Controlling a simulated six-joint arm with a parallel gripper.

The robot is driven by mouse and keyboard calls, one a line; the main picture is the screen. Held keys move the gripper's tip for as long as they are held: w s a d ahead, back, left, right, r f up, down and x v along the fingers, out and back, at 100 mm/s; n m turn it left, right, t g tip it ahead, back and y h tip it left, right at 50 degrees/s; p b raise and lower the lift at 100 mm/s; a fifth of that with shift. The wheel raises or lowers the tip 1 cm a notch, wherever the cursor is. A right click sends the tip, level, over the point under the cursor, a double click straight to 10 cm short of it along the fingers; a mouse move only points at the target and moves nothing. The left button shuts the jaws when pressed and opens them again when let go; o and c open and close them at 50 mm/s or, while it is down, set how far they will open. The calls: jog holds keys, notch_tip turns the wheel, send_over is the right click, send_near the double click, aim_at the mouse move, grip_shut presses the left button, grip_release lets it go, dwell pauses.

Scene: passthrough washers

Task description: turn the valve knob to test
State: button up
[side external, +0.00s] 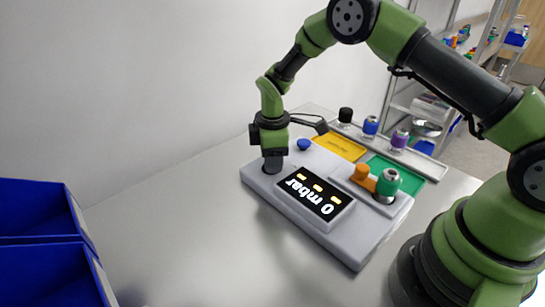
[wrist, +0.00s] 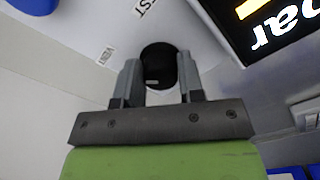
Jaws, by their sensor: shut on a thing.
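The valve knob (wrist: 158,62) is dark and round in the wrist view. It sits on the grey test box (side external: 345,240), with a small pale mark on its near side. My gripper (wrist: 160,78) has one finger on each side of the knob and is shut on it. In the side view my gripper (side external: 272,168) points down at the box's left corner and hides the knob. A label ending in "ST" (wrist: 145,7) lies above the knob. A second label, apparently "VENT" (wrist: 106,55), lies to its left.
The box display (side external: 315,195) reads 0 mbar. A blue button (side external: 303,144) is close behind my gripper. An orange part (side external: 362,172) and a green-topped part (side external: 388,181) stand on the box's right. Yellow (side external: 340,145) and green (side external: 408,172) trays lie behind. Blue bins (side external: 40,215) stand at left.

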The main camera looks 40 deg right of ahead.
jog(key=m, duration=0.4)
jog(key=shift+m, duration=0.3)
jog(key=m, duration=0.4)
jog(key=shift+a+m, duration=0.1)
jog(key=shift+m, duration=0.2)
jog(key=m, duration=0.4)
jog(key=shift+m, duration=2.4)
jog(key=o, duration=0.9)
